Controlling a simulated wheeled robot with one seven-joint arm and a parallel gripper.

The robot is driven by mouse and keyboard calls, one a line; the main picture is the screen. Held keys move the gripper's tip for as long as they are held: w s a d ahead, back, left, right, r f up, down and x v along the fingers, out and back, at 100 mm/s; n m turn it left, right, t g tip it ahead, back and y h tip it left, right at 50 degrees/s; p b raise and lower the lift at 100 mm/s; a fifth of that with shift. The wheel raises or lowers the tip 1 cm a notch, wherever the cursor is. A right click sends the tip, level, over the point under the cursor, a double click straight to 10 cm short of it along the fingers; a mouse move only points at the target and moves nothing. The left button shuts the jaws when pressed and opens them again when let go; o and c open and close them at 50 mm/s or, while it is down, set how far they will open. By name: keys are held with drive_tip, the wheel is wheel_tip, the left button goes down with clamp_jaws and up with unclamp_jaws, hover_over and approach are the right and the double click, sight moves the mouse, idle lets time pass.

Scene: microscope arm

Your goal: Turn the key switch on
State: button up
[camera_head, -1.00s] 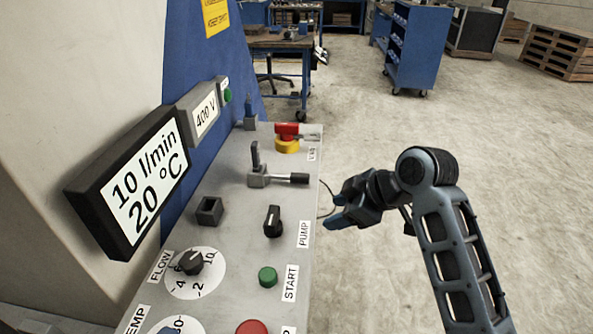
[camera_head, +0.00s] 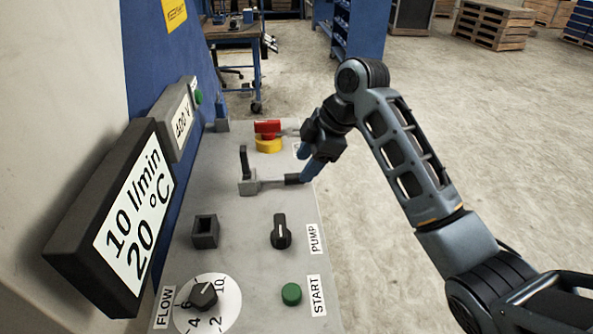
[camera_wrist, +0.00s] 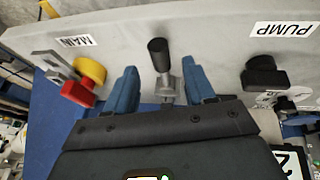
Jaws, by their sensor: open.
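No control is labelled as a key switch, and I cannot tell for sure which one it is. A lever clamp with a black handle (camera_head: 292,179) lies on the grey panel, its handle pointing right; the handle also shows in the wrist view (camera_wrist: 158,54). The black PUMP rotary knob (camera_head: 281,232) stands nearer. The red MAIN switch (camera_head: 267,127) on its yellow base (camera_head: 269,145) is farther back.
A tilted display (camera_head: 125,225) stands at left.

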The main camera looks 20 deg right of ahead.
sight(274, 180)
drive_tip(key=shift+x, duration=2.2)
clamp_jaws()
